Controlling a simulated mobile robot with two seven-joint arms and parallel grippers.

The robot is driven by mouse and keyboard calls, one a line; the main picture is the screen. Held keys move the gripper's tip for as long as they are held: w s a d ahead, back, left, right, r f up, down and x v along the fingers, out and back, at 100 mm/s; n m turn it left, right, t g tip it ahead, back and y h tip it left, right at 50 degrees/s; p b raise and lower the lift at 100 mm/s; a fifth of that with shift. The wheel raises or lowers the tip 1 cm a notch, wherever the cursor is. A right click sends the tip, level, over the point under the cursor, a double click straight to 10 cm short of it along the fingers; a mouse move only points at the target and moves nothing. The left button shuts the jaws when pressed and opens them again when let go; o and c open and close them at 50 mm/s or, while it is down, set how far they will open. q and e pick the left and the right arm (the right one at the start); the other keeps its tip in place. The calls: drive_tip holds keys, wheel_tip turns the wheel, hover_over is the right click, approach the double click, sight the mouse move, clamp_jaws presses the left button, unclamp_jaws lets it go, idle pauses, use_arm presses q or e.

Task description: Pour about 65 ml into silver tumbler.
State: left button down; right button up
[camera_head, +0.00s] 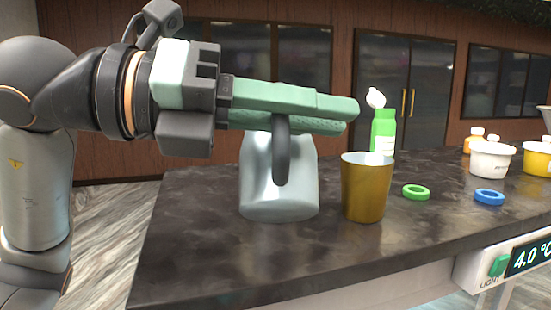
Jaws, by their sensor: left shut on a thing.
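My left gripper (340,115) reaches in from the left with its pale green fingers level. It is shut on the dark handle of a pale silver-blue jug (262,190), near the jug's top. The jug is about upright at the counter's front left; I cannot tell whether its base touches the counter. The fingers hide its mouth. A gold-brown tumbler (366,192) stands upright just right of the jug, apart from it, below and near the fingertips. No tumbler that looks silver shows. My right gripper is not in view.
A green bottle (383,132) with a white top stands behind the tumbler. A green ring (416,192) and a blue ring (489,197) lie to the right. A white tub (490,160) and a yellow tub (538,160) stand farther right. The dark counter (215,270) is clear in front.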

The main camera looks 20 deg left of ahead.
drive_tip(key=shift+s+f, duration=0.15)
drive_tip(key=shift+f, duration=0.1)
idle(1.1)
use_arm(q)
drive_tip(key=shift+s+d+f+m+b, duration=0.1)
drive_tip(key=shift+s+f+m+b, duration=0.2)
drive_tip(key=shift+f+b, duration=0.4)
use_arm(e)
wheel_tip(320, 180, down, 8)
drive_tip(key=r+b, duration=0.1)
drive_tip(key=b, duration=0.8)
use_arm(q)
drive_tip(key=s+d+f+m+t+h, duration=0.1)
drive_tip(key=s+d+f+m, duration=0.1)
drive_tip(key=s+f+m, duration=0.4)
drive_tip(key=shift+f+m+b, duration=0.2)
drive_tip(key=shift+m+b, duration=0.15)
drive_tip(key=shift+m, duration=0.25)
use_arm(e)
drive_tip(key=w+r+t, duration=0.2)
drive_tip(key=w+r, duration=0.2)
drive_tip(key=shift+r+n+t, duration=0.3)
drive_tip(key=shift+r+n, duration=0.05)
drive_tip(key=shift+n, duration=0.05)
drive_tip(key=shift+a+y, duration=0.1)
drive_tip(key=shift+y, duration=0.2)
